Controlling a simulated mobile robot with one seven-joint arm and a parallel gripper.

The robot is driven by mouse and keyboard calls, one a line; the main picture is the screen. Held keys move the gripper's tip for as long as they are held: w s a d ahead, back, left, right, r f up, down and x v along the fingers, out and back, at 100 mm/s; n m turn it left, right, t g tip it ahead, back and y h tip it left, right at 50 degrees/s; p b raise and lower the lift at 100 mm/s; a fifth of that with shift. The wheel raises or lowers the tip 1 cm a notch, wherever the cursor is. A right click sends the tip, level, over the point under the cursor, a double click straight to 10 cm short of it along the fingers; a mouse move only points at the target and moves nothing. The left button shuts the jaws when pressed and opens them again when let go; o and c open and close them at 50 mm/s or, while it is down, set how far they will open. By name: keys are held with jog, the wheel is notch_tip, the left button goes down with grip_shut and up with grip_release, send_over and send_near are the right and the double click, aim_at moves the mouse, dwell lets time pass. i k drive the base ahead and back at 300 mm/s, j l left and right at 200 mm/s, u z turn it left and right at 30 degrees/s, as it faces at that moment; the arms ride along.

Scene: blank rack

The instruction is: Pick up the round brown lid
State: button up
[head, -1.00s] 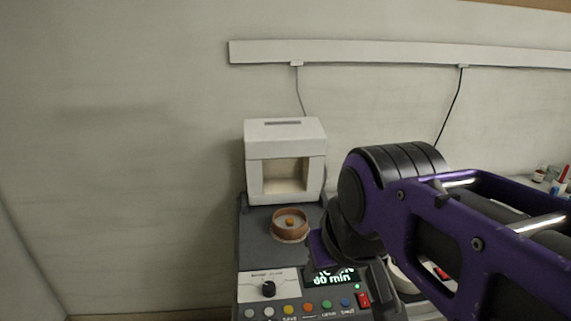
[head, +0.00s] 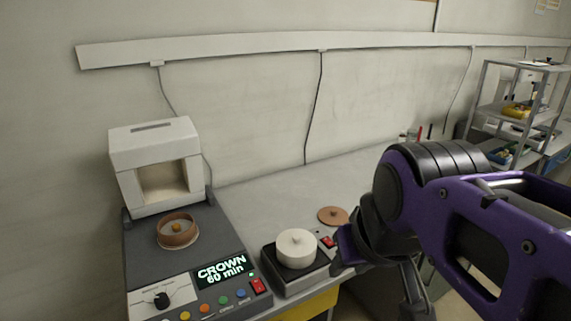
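The round brown lid (head: 333,215) lies flat on the grey bench in the head view, right of and behind a small device with a white round pot. It has a small knob on top.
A white round pot (head: 296,247) stands on a black-topped device (head: 283,273). To the left are a brown ring dish (head: 177,232), a white furnace (head: 157,165) and a control panel reading "CROWN 60 min" (head: 221,271). A metal shelf (head: 482,112) stands at the right. The bench behind the lid is clear.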

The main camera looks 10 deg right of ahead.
aim_at(330, 216)
jog(key=l+z, duration=0.15)
jog(key=z, duration=0.15)
jog(key=u, duration=1.25)
jog(key=z, duration=1.25)
jog(key=i+l+u, duration=0.1)
jog(key=i+l, duration=0.15)
jog(key=l, duration=0.15)
jog(key=i+l+u, duration=0.1)
jog(key=i+l, duration=0.15)
jog(key=l, duration=0.2)
jog(key=u, duration=0.15)
